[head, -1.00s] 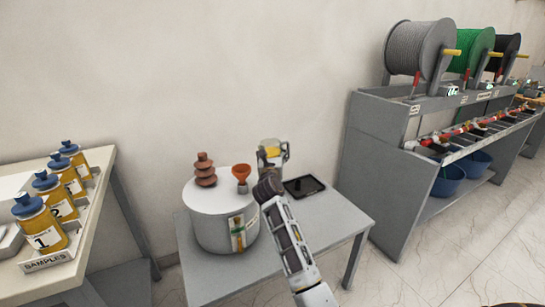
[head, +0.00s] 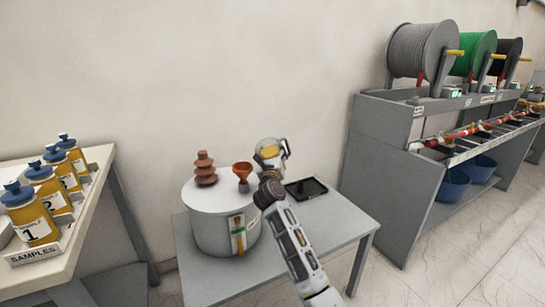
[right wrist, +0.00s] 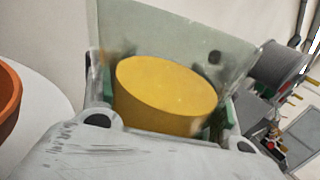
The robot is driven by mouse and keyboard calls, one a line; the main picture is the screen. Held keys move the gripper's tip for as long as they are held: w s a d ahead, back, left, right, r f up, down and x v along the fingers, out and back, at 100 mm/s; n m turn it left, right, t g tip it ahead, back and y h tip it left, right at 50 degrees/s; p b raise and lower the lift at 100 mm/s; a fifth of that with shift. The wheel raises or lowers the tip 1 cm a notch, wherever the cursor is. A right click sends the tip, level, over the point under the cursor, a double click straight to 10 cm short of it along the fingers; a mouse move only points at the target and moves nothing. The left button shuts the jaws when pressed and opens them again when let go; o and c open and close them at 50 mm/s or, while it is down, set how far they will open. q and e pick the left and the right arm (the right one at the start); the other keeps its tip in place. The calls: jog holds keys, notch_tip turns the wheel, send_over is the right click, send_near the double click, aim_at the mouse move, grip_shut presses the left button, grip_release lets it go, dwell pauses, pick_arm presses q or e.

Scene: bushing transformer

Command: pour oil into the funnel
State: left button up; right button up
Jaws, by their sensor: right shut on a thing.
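The clear jug with yellow oil (head: 269,152) is held up behind my right wrist in the head view and looks slightly tilted. My right gripper (right wrist: 165,120) is shut on it; in the right wrist view the yellow oil (right wrist: 165,90) shows between the green-padded fingers. The orange funnel (head: 242,168) stands on the round grey transformer tank (head: 212,225), just left of the jug. The funnel's rim (right wrist: 8,98) shows at the left edge of the right wrist view, apart from the jug. No stream of oil is visible. My left gripper is not in view.
A brown ribbed bushing (head: 205,170) stands on the tank left of the funnel. A black tablet (head: 306,188) lies on the grey table (head: 335,232). Sample bottles (head: 35,218) stand on the left bench. A cable-spool rack (head: 395,150) stands at the right.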

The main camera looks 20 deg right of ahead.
aim_at(266, 143)
jog(key=shift+r+n+b, duration=0.1)
jog(key=shift+n+b, duration=0.2)
jog(key=shift+a+n+t+b, duration=0.2)
jog(key=shift+n+t+b, duration=0.15)
jog(key=shift+b, duration=0.2)
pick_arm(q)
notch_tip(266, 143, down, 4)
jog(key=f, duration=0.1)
pick_arm(e)
jog(key=shift+a+r+n+p, duration=0.15)
jog(key=shift+r+n+p, duration=0.15)
jog(key=shift+r+n, duration=0.05)
jog(key=shift+a+r+n+t, duration=0.15)
jog(key=shift+n+t, duration=0.15)
jog(key=shift+t, duration=0.05)
jog(key=shift+a+r+n+t+y+p, duration=0.4)
jog(key=shift+a+r+n+t+p, duration=0.25)
jog(key=shift+n, duration=0.55)
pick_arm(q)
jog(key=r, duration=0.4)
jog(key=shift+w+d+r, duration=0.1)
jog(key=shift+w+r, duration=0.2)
pick_arm(e)
jog(key=shift+r, duration=0.15)
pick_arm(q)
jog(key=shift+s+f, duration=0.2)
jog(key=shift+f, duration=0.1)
